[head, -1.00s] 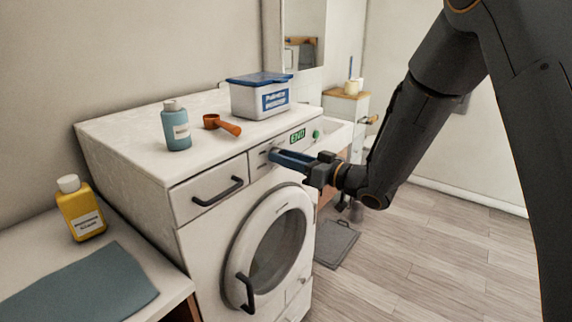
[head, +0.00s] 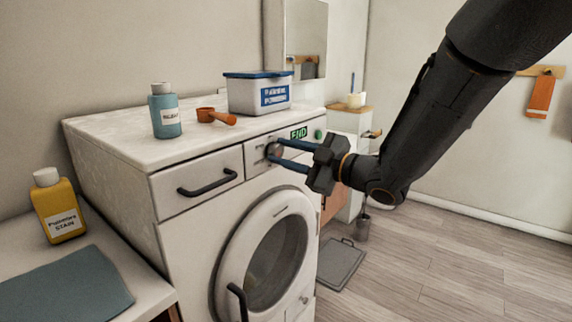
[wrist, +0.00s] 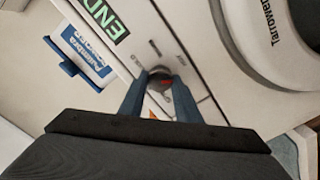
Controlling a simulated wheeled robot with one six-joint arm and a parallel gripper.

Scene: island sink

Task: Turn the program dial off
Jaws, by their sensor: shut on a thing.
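The program dial (head: 274,150) is a round grey knob on the front panel of the white washing machine (head: 190,245). In the wrist view the dial (wrist: 160,78) shows a red mark on its face and sits between my two blue fingers. My gripper (head: 274,152) reaches in from the right and is shut on the dial; the fingers partly hide it. In the wrist view my gripper (wrist: 160,92) looks rotated relative to the panel. A green display (head: 299,133) beside the dial reads END.
On the machine top stand a blue bottle (head: 165,112), an orange scoop (head: 215,116) and a white box with a blue lid (head: 258,93). A drawer handle (head: 208,183) is left of the dial. The round door (head: 265,255) is below. A yellow bottle (head: 58,207) stands at left.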

